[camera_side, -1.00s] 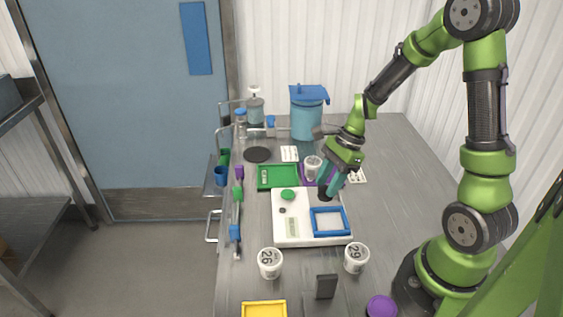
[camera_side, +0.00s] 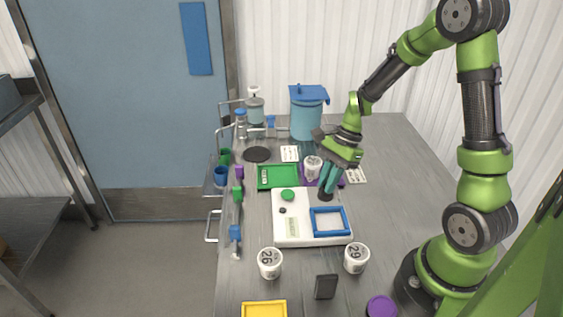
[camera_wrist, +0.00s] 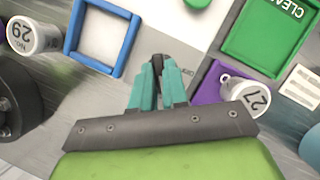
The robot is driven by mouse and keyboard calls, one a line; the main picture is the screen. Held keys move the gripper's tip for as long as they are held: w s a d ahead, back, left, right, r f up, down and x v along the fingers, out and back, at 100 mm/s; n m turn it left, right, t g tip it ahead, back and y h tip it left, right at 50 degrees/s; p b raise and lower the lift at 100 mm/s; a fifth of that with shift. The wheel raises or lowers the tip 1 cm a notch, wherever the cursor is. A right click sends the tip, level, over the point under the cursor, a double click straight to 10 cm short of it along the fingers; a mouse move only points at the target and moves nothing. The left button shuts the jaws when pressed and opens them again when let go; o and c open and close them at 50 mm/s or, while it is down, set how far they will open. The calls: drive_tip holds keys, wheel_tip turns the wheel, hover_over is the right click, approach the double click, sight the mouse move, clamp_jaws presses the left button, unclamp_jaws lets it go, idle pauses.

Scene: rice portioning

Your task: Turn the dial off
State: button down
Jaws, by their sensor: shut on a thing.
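The white box (camera_side: 292,234) stands mid-table. It carries a green round knob (camera_side: 287,195), a small dark round knob (camera_side: 282,210) and a blue square frame (camera_side: 329,208); I cannot tell for sure which knob is the dial. My gripper (camera_side: 326,194) is just above the box's back right edge, to the right of both knobs and apart from them. In the wrist view my gripper (camera_wrist: 157,64) has its teal fingers close together on a small dark thing (camera_wrist: 156,60), too small to name. The box's white top shows beyond the fingers, with the blue frame (camera_wrist: 73,38) at left.
A green tray (camera_side: 260,181) lies behind the box. A purple tray (camera_wrist: 205,94) with the tub marked 27 (camera_wrist: 252,96) is behind my gripper. Tubs marked 26 (camera_side: 269,263) and 29 (camera_side: 356,258) stand in front. The table's right side is mostly clear.

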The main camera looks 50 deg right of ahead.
drive_tip(key=n+g, duration=0.1)
drive_tip(key=n, duration=0.3)
drive_tip(key=shift+w+n+g, duration=0.15)
drive_tip(key=shift+n+g, duration=0.15)
drive_tip(key=shift+g, duration=0.1)
drive_tip(key=n+g, duration=0.1)
drive_tip(key=n, duration=0.2)
drive_tip(key=shift+w+n+h, duration=0.1)
drive_tip(key=shift+n+h, duration=0.3)
drive_tip(key=n+g+h, duration=0.1)
drive_tip(key=n, duration=0.3)
drive_tip(key=shift+w+a, duration=0.1)
drive_tip(key=shift+n+g+h, duration=0.5)
drive_tip(key=shift+n, duration=1.1)
drive_tip(key=c, duration=1.1)
unclamp_jaws()
drive_tip(key=shift+a, duration=0.1)
